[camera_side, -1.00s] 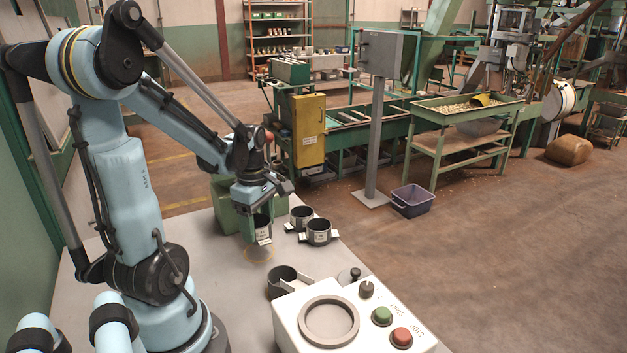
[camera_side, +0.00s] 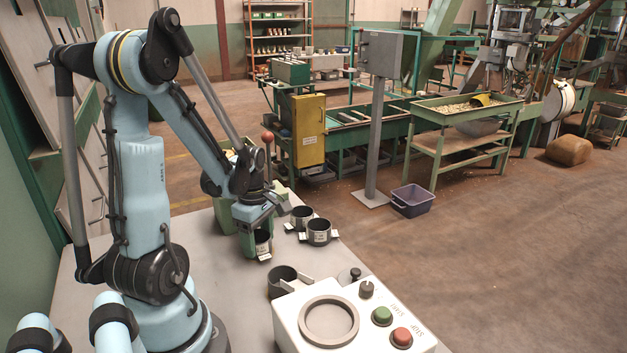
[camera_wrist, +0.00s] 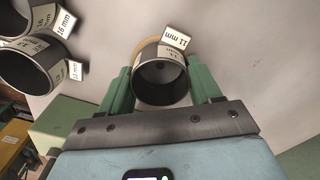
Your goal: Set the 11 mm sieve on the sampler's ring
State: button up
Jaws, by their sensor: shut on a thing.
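The 11 mm sieve (camera_wrist: 160,80) is a dark open cylinder with white labels. It stands upright between the green fingers of my gripper (camera_wrist: 163,88), which is shut on it. In the side view my gripper (camera_side: 258,240) holds the sieve (camera_side: 263,243) low over the left part of the bench. Whether its base touches the bench I cannot tell. A tan circle (camera_wrist: 124,47) on the bench shows partly behind the sieve. The sampler's ring (camera_side: 329,342) is a grey ring on top of the white sampler box (camera_side: 292,326), at the front, and looks empty.
Two other dark sieves (camera_side: 301,217) (camera_side: 319,232) stand close to the right of my gripper; one is labelled 16 mm in the wrist view (camera_wrist: 45,16).

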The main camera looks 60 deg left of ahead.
jog(key=o, duration=1.1)
jog(key=shift+c, duration=0.2)
jog(key=shift+r, duration=0.1)
notch_tip(320, 180, up, 12)
jog(key=w+d+m+t, duration=0.3)
jog(key=w+d+m, duration=0.1)
jog(key=d+m, duration=0.6)
jog(key=w+d+m+t, duration=0.4)
jog(key=d+m, duration=0.6)
jog(key=m, duration=0.4)
jog(key=shift+r+m, duration=0.25)
jog(key=shift+m, duration=0.15)
